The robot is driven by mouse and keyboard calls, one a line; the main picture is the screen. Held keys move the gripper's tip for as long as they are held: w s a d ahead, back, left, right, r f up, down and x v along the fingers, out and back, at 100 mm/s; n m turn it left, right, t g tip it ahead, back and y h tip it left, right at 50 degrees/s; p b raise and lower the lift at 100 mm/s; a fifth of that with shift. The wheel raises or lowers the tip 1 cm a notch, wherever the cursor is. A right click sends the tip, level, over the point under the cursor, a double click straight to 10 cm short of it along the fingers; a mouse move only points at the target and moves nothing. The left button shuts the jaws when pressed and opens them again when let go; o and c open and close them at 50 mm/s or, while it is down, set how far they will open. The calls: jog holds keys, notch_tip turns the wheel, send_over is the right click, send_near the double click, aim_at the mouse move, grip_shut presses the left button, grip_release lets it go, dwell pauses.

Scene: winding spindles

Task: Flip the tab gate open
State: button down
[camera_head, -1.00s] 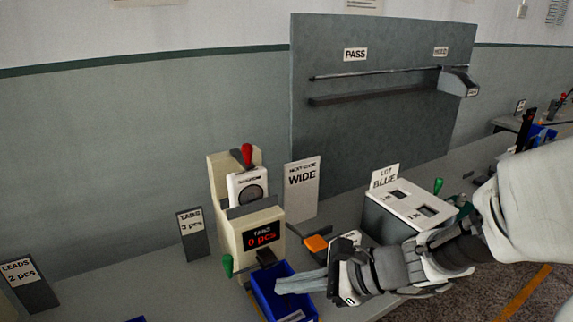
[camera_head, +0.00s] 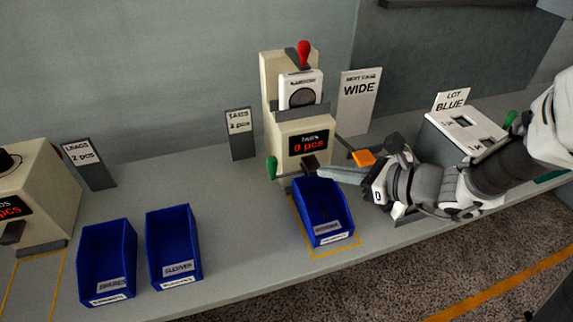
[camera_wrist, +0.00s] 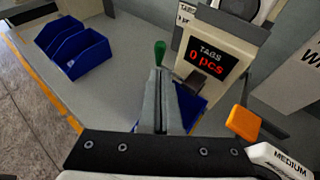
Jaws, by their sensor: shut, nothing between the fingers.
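The tab dispenser (camera_head: 283,128) is a cream machine with a red "0 pcs" display; its display also shows in the wrist view (camera_wrist: 208,58). A dark spout (camera_head: 310,162) juts out below the display, above a blue bin (camera_head: 325,222). A green-knobbed lever (camera_head: 271,168) stands at its left side; the knob also shows in the wrist view (camera_wrist: 160,50). My gripper (camera_head: 322,174) is shut and empty, in front of the spout and above the bin. In the wrist view its fingertips (camera_wrist: 158,74) line up just below the green knob; contact cannot be told.
An orange-tipped part (camera_head: 363,158) is close beside my gripper. A "WIDE" sign (camera_head: 358,104) and a "LOT BLUE" box (camera_head: 462,130) stand to the right. Two blue bins (camera_head: 108,262) (camera_head: 174,245) sit left. The bench between them and the dispenser is clear.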

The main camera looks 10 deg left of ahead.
aim_at(275, 164)
jog(key=b+x, duration=0.2)
jog(key=x, duration=1)
jog(key=shift+s, duration=0.1)
